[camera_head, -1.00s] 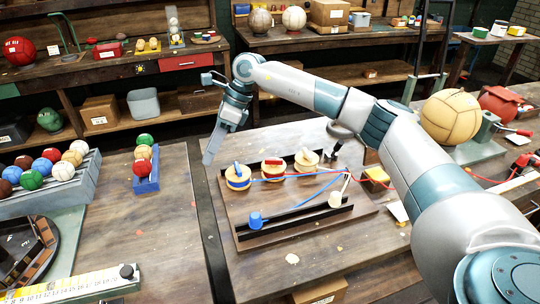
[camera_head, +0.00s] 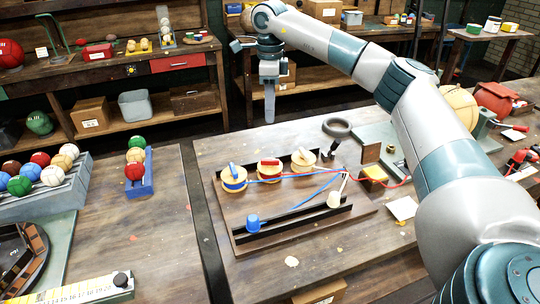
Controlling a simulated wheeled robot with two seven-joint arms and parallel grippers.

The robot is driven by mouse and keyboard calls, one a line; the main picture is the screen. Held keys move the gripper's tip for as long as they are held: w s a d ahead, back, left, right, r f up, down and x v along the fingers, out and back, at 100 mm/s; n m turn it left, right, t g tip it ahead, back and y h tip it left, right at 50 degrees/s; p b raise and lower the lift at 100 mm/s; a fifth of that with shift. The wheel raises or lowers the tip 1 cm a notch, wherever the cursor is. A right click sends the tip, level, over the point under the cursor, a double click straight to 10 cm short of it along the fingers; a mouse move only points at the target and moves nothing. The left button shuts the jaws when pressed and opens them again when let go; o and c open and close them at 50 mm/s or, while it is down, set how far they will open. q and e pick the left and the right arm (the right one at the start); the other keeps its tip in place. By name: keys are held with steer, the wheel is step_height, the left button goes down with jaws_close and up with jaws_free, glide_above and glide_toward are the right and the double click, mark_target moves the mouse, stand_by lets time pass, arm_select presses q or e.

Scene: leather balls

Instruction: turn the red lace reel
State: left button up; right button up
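The red lace reel (camera_head: 270,171), a pale wooden reel with a red top piece, sits in the middle of a row on a dark wooden board (camera_head: 240,217). The blue reel (camera_head: 233,181) is left of it and a cream-topped reel (camera_head: 304,161) is right of it. A red lace (camera_head: 376,185) runs rightward past a pale post. My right gripper (camera_head: 269,118) points down above and behind the red reel in the picture, apart from it. It shows edge-on as one narrow shape, so its opening is unclear. My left gripper is out of view.
A blue ball rack (camera_head: 139,180) stands left.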

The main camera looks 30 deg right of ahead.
mark_target(270, 159)
step_height(270, 159, down, 15)
steer(key=p, duration=0.5)
steer(key=shift+f, duration=1)
jaws_close()
